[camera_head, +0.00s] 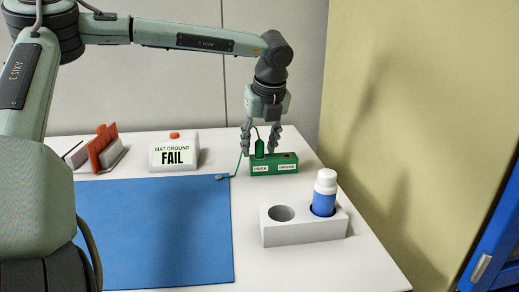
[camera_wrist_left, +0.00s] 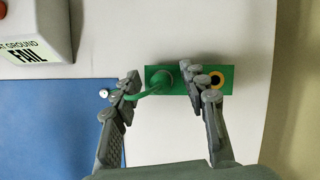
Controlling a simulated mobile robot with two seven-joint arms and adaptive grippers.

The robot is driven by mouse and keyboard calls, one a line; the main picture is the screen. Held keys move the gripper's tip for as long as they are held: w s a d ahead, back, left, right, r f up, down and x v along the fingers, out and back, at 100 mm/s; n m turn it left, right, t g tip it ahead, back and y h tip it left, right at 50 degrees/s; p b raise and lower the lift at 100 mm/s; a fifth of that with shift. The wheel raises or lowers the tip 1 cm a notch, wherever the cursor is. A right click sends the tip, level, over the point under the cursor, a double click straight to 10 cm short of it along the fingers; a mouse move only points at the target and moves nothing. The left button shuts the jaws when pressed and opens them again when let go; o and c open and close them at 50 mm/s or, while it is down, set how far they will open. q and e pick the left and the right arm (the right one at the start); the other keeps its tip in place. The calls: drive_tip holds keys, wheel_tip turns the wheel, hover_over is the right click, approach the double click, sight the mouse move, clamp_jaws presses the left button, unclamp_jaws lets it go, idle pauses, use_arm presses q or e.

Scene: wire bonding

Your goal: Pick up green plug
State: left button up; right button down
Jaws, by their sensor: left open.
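The green plug (camera_head: 259,148) stands upright in the left part of the green socket block (camera_head: 274,168), with a green cord rising from it and running to the mat. In the left wrist view the plug (camera_wrist_left: 163,82) sits at the left of the block (camera_wrist_left: 226,73), beside an empty ring-shaped socket (camera_wrist_left: 217,80). My left gripper (camera_head: 261,142) is open, pointing down at the block, with one finger on each side of the plug. The left wrist view shows the fingers (camera_wrist_left: 160,92) apart, and I cannot tell whether either touches the plug. My right gripper is in neither view.
A blue mat (camera_head: 160,235) covers the table's left part. A white monitor box reading "MAT GROUND FAIL" (camera_head: 174,155) stands behind it. A white holder (camera_head: 300,234) with a blue bottle (camera_head: 324,195) stands in front of the block. A red-and-white item (camera_head: 101,148) is at the back left.

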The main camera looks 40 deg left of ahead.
use_arm(q)
clamp_jaws()
idle(0.3)
drive_tip(key=shift+r, duration=0.15)
